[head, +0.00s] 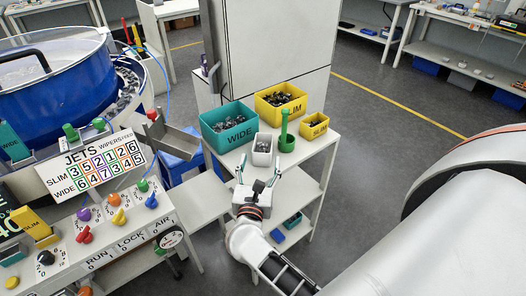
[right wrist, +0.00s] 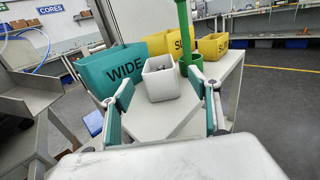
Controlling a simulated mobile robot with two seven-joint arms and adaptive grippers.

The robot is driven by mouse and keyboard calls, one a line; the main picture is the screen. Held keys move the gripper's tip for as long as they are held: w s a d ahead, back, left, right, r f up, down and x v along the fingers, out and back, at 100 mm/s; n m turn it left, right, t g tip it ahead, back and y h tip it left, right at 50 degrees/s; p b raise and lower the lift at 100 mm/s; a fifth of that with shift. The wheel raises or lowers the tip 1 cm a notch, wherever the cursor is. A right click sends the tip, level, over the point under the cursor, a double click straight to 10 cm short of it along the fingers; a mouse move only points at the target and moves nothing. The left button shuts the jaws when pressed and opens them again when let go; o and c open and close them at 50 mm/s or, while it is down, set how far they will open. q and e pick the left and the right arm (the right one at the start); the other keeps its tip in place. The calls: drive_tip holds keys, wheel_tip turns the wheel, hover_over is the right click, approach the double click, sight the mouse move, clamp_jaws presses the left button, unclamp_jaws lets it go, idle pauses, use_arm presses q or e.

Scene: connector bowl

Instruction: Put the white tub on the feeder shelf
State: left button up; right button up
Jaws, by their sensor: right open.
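The white tub (head: 262,149) is a small square container with dark parts in it. It stands upright on a light shelf table (head: 310,150), in front of the teal WIDE bin. My right gripper (head: 257,178) is open in front of the tub, with its fingertips apart and short of it. In the right wrist view, the white tub (right wrist: 160,80) shows between and beyond the two teal-padded fingers (right wrist: 162,98). My left gripper does not show. I cannot tell which surface is the feeder shelf.
A teal WIDE bin (head: 229,126), a yellow SLIM bin (head: 280,101), a small yellow bin (head: 314,125) and a green holder with a post (head: 286,142) crowd around the tub. A blue bowl feeder (head: 60,80) and control panel (head: 110,225) stand left. Open floor lies right.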

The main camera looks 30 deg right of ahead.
sight(263, 150)
drive_tip(key=x, duration=0.2)
drive_tip(key=p+x, duration=0.1)
drive_tip(key=x, duration=0.4)
drive_tip(key=shift+w+r, duration=0.1)
drive_tip(key=shift+r, duration=0.2)
drive_tip(key=c, duration=1.2)
drive_tip(key=shift+c, duration=0.6)
drive_tip(key=shift+r, duration=0.1)
